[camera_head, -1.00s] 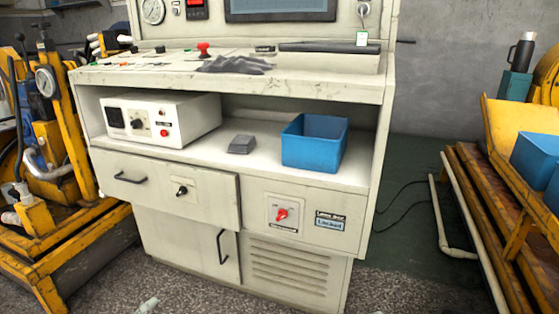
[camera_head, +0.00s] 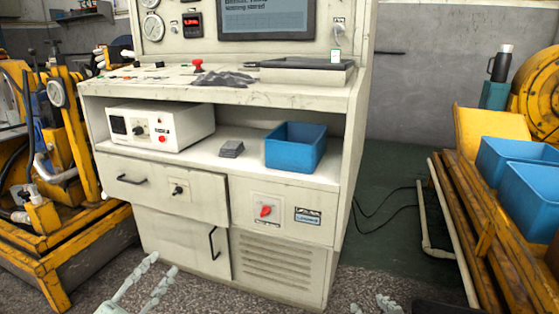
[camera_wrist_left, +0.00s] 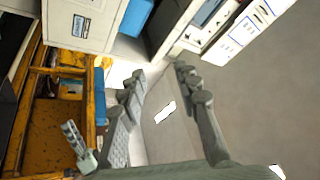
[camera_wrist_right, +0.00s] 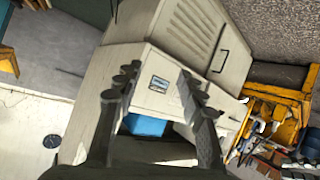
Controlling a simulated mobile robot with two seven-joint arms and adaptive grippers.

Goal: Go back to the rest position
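My left gripper (camera_head: 160,267) shows at the bottom left of the head view, in front of the cabinet. Its fingers are apart with nothing between them, as the left wrist view (camera_wrist_left: 160,72) also shows. My right gripper (camera_head: 370,304) shows only by its fingertips at the bottom edge of the head view, right of the cabinet. In the right wrist view (camera_wrist_right: 158,72) its fingers are apart and empty, with the cabinet beyond them. Neither gripper appears to touch anything.
The cream test cabinet (camera_head: 285,215) stands ahead. Its shelf holds a white control box (camera_head: 180,128), a small grey block (camera_head: 231,149) and a blue bin (camera_head: 296,147). Yellow machinery (camera_head: 70,235) stands left; a yellow frame with blue bins (camera_head: 530,195) stands right. Speckled floor lies in front.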

